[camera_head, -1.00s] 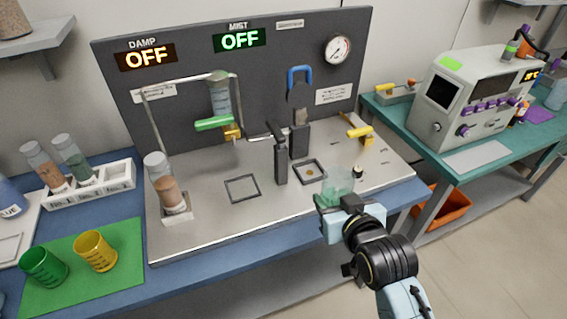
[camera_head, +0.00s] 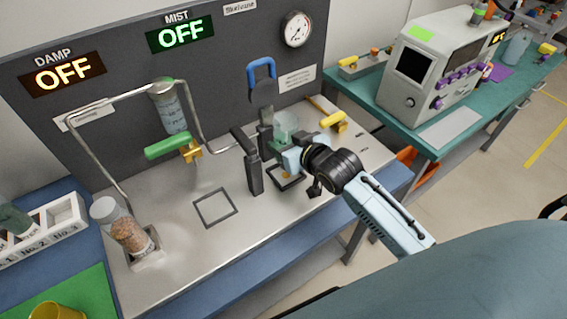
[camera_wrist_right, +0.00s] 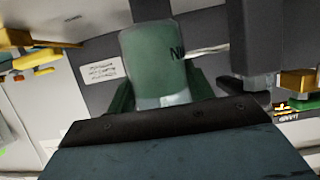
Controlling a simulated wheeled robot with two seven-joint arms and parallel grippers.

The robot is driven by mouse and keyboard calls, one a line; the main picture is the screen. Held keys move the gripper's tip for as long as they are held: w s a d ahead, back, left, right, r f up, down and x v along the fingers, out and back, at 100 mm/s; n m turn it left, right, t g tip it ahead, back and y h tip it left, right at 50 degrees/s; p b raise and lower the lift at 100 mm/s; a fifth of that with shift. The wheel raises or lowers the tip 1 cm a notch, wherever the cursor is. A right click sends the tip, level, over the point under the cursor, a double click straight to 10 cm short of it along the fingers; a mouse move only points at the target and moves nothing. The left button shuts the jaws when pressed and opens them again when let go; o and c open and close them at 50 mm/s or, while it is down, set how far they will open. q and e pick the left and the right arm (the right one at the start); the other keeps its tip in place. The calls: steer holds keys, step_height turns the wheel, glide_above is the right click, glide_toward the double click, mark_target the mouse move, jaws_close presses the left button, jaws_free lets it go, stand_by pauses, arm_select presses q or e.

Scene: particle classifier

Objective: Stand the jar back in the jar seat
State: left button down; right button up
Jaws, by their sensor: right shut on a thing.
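A clear jar (camera_head: 125,232) with a pale lid and orange-brown grains is at the panel's left front, its base in a small white seat (camera_head: 148,260). It looks leaning in the picture; I cannot tell whether it is truly upright. My right gripper (camera_head: 291,150) is shut on a translucent green cup (camera_head: 286,126), held above the right square frame (camera_head: 287,184) near the black posts. In the right wrist view the cup (camera_wrist_right: 155,62) fills the middle, with part of a dark marking; the fingers are mostly hidden behind it. My left gripper is out of view.
A bent metal pipe frame rises behind the jar, near a hanging vessel (camera_head: 172,108) and green handle (camera_head: 168,145). The left square frame (camera_head: 215,207) is empty. A white rack (camera_head: 45,238) stands left.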

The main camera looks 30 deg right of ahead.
step_height(320, 180, down, 3)
steer(key=shift+s+r, duration=0.1)
steer(key=shift+s, duration=0.05)
steer(key=shift+f, duration=0.3)
step_height(320, 180, down, 4)
steer(key=shift+r+b, duration=0.15)
steer(key=shift+b, duration=0.5)
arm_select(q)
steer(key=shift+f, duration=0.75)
arm_select(e)
steer(key=o, duration=1.2)
